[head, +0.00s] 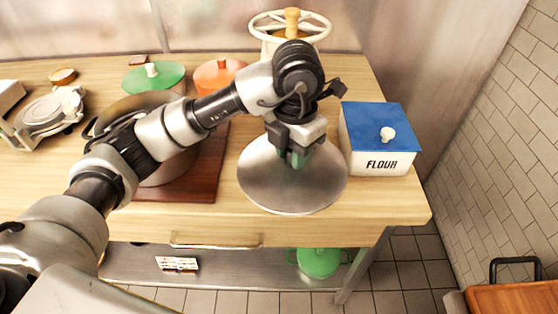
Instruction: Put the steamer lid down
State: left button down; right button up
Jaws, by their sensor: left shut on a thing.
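The steamer lid (265,187) is a wide, round, shallow metal lid over the front right part of the wooden counter. My left gripper (296,160) points down over its middle and is shut on its knob, which the fingers mostly hide. I cannot tell whether the lid's rim touches the counter. A large round metal pan or steamer (170,172) stands on a dark brown board (207,178) to the left, partly hidden behind my left arm. My right gripper is not in view.
A flour box (378,162) with a blue lid stands just right of the steamer lid. A green-lidded pot (150,80), an orange pot (215,75) and a white-wheeled press (290,32) stand behind. A scale (45,115) is at left. Bare counter (375,200) shows at the front right.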

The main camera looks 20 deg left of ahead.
pick_arm(q)
jog(key=w+a+f, duration=0.3)
jog(key=w+a, duration=0.1)
jog(key=shift+w+a+f+p, duration=0.25)
jog(key=shift+w+f+p, duration=0.05)
jog(key=shift+w+f, duration=0.1)
jog(key=shift+w+a+f, duration=0.15)
jog(key=shift+w, duration=0.05)
jog(key=shift+a+f, duration=0.1)
jog(key=shift+f, duration=0.55)
notch_tip(320, 180, down, 2)
jog(key=shift+f+p, duration=0.2)
jog(key=shift+p, duration=0.3)
jog(key=shift+f, duration=0.25)
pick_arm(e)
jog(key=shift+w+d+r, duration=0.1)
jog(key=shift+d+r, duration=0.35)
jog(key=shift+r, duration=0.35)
pick_arm(q)
jog(key=shift+f, duration=0.1)
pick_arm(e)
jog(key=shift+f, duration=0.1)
pick_arm(q)
jog(key=c, duration=1.3)
grip_release()
jog(key=shift+f, duration=0.1)
jog(key=o, duration=0.5)
jog(key=shift+c, duration=0.2)
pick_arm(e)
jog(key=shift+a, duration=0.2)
